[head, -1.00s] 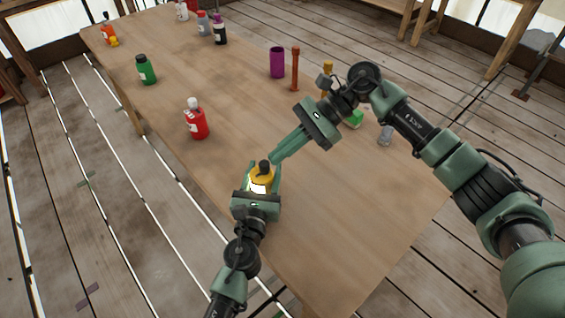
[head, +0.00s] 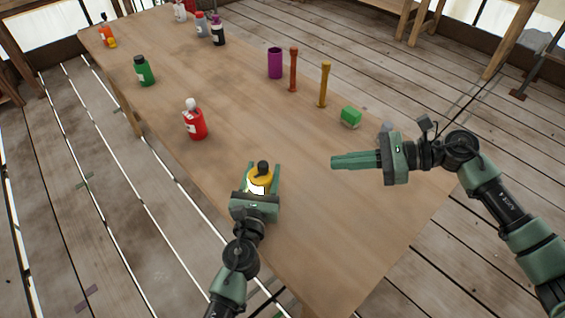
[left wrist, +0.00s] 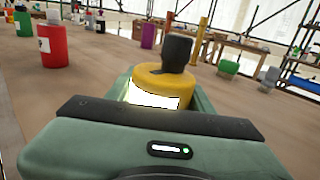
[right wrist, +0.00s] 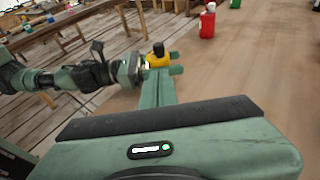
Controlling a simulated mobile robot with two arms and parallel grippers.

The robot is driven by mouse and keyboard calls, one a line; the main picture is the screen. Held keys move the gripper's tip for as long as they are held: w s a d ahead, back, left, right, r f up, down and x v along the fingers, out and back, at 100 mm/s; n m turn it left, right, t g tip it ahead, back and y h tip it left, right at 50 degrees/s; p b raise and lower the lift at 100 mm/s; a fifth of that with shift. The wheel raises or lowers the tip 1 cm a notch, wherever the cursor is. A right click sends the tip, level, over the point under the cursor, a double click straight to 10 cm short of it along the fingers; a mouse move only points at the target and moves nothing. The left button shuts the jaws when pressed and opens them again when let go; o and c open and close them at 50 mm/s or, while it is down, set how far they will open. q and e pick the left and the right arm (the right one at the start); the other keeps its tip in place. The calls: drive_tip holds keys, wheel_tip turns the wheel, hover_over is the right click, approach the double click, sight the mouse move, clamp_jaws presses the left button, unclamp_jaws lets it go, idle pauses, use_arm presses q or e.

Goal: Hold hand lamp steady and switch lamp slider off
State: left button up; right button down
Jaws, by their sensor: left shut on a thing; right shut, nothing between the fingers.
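The hand lamp (head: 261,177) is yellow with a black top and a bright white patch on its side. It stands upright at the table's near-left edge. My left gripper (head: 262,180) is shut on it, one finger on each side. In the left wrist view the lamp (left wrist: 163,83) fills the space between the fingers, with the white patch facing the camera. My right gripper (head: 333,162) is shut and empty, over the table to the right of the lamp and apart from it. The lamp also shows in the right wrist view (right wrist: 158,59). I cannot make out the slider or its position.
A red bottle (head: 195,122) stands behind the lamp to the left. The table (head: 330,230) is clear in front of my right gripper.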

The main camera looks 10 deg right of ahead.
drive_tip(key=shift+a, duration=0.1)
drive_tip(key=r+x, duration=0.1)
drive_tip(key=x, duration=1.2)
drive_tip(key=shift+w+a, duration=0.15)
drive_tip(key=shift+a, duration=0.3)
drive_tip(key=shift+f, duration=0.2)
drive_tip(key=shift+s+a, duration=0.35)
drive_tip(key=shift+a, duration=0.25)
drive_tip(key=shift+s+a, duration=0.4)
drive_tip(key=shift+a, duration=0.15)
drive_tip(key=f+v, duration=0.1)
drive_tip(key=v, duration=1.3)
drive_tip(key=shift+d, duration=0.15)
